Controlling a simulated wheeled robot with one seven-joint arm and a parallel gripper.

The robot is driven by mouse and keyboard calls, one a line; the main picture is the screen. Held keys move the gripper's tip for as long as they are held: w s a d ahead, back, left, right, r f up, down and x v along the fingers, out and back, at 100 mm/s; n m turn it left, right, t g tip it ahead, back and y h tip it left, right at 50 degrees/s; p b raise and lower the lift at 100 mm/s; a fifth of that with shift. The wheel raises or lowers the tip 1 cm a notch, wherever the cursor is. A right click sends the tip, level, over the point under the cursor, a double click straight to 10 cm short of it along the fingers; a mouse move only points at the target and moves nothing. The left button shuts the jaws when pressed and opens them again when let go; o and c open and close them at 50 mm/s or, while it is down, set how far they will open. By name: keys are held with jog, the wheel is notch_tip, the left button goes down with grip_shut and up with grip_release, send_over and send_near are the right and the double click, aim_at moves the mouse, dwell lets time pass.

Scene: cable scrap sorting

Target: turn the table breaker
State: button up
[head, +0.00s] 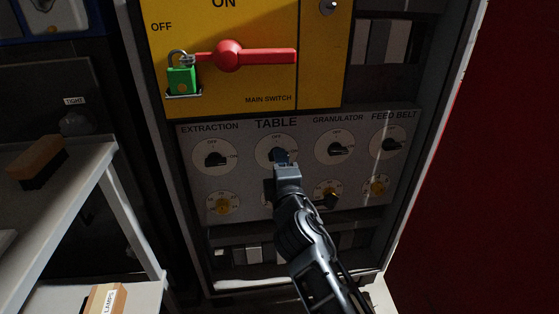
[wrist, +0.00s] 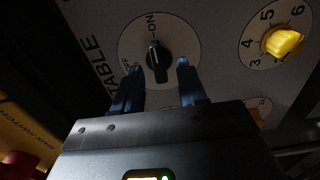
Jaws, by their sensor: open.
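The table breaker, a black rotary knob (wrist: 157,64) on a round pale dial, sits under the TABLE label in the wrist view. Its pale-marked end points toward ON. In the head view the table dial (head: 268,146) is partly covered by my gripper. My gripper (wrist: 160,78) is open, its two fingers on either side of the knob's lower end, with gaps visible beside it. I cannot tell how close the fingertips are to the panel. In the head view my gripper (head: 281,160) reaches the table dial from below.
Beside it are the extraction knob (head: 216,159), granulator knob (head: 337,148) and feed belt knob (head: 391,144). Yellow dials (head: 223,205) sit below. Above, a red main switch handle (head: 255,56) carries a green padlock (head: 182,80). A shelf (head: 75,158) stands at left.

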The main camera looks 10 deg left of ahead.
jog(key=p+v, duration=0.1)
jog(key=v, duration=0.5)
jog(key=shift+s+p, duration=0.15)
jog(key=shift+p, duration=0.25)
jog(key=shift+d, duration=0.1)
jog(key=s+d+f+m, duration=0.35)
jog(key=s+f, duration=0.25)
jog(key=s, duration=0.2)
jog(key=s+d+f+m+g+h, duration=0.1)
jog(key=s+d+m, duration=0.35)
jog(key=s, duration=0.55)
jog(key=s+d+f+m+h, duration=0.1)
jog(key=s+d+m, duration=0.2)
jog(key=s+d, duration=0.5)
jog(key=s+d+f+m+g+h, duration=0.1)
jog(key=s+d+m, duration=0.25)
jog(key=s, duration=0.75)
jog(key=s+d+r+m+h, duration=0.1)
jog(key=s+d+r+m, duration=0.25)
jog(key=s, duration=0.25)
jog(key=s+d+r+m+h, duration=0.1)
jog(key=s+d+r+m, duration=0.2)
jog(key=s+r, duration=0.3)
notch_tip(320, 180, up, 23)
jog(key=s+p, duration=0.1)
jog(key=p, duration=2.1)
jog(key=shift+d+g+p, duration=0.2)
jog(key=shift+g+p, duration=0.1)
jog(key=shift+p, duration=0.1)
